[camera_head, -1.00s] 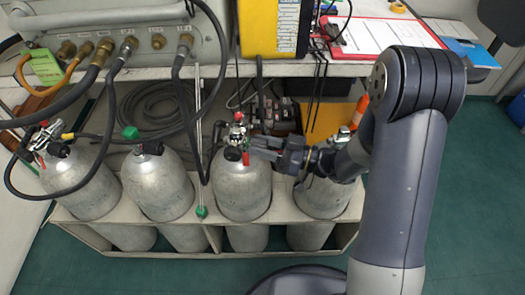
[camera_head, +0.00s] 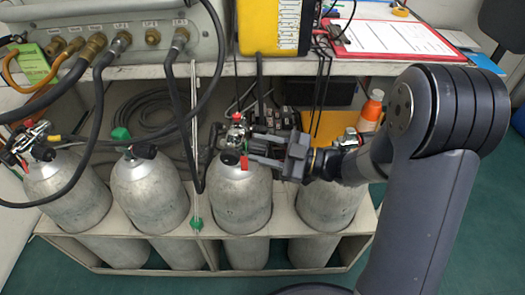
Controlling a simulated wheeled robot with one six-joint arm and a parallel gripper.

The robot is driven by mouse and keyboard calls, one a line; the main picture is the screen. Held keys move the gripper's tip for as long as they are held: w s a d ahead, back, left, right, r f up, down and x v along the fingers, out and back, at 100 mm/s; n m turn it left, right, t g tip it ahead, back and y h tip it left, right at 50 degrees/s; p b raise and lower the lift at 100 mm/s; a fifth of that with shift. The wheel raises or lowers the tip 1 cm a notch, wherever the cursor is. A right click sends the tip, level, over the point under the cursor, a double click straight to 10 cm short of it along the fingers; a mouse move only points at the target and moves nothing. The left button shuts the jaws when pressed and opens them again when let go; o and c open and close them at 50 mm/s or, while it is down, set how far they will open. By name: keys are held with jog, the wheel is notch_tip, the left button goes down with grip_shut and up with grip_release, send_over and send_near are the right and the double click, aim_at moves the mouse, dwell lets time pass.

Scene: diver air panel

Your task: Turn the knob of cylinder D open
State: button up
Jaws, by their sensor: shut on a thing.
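Several grey gas cylinders stand upright in a rack below the bench. I cannot read letters on them, so I cannot tell which is D. My gripper (camera_head: 252,150) reaches in from the right to the valve on top of the third cylinder from the left (camera_head: 241,208). Its jaws are shut on the knob of that valve, which they mostly hide. A round black valve part (camera_head: 230,157) and a red tag (camera_head: 243,162) show just beside the fingertips. The rightmost cylinder (camera_head: 327,210) stands under my wrist.
The pale rack (camera_head: 285,228) holds the cylinders. Dark hoses (camera_head: 190,115) hang from the grey panel (camera_head: 225,40) in front of the left cylinders. A thin rod (camera_head: 194,150) stands left of the gripped valve. An orange bottle (camera_head: 371,112) is behind my wrist.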

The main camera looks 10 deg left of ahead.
aim_at(263, 144)
dwell(0.4)
jog(key=o, duration=1)
notch_tip(263, 144, up, 10)
jog(key=p, duration=0.4)
